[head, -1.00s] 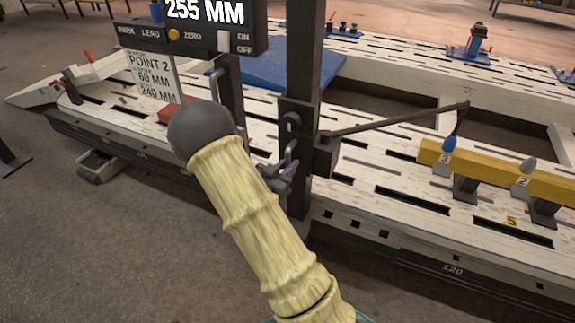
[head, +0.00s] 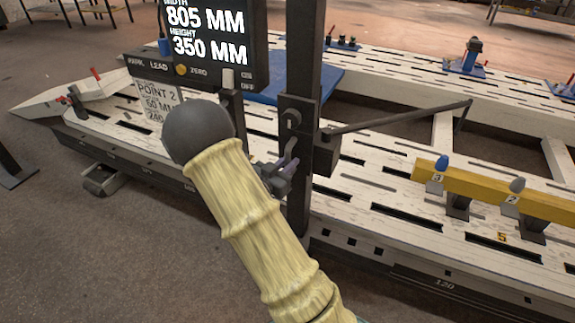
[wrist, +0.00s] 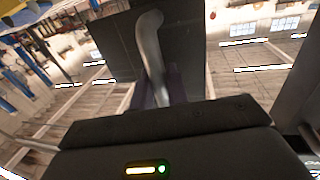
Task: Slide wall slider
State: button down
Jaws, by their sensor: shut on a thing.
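The slider (head: 318,150) is a dark block on an upright black post (head: 298,207), with a long thin arm reaching right to a hanging pointer. A bent grey handle (head: 291,150) stands out from its left side and shows large in the wrist view (wrist: 151,45). My gripper (head: 283,172) is shut on this handle; its purplish fingers (wrist: 163,88) lie along the handle's lower part. My pale, ribbed forearm hides part of the bench below. A display (head: 207,32) reads 805 MM width and 350 MM height.
A slotted white bench (head: 375,180) runs beneath the post. A yellow rail (head: 482,187) with numbered markers stands to the right. A paper sign (head: 157,98) reads "POINT 2". A blue plate (head: 300,85) lies behind the post.

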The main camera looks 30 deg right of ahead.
jog(key=c, duration=1.4)
grip_release()
jog(key=v, duration=1.7)
jog(key=shift+a+p, duration=0.3)
jog(key=shift+p, duration=0.1)
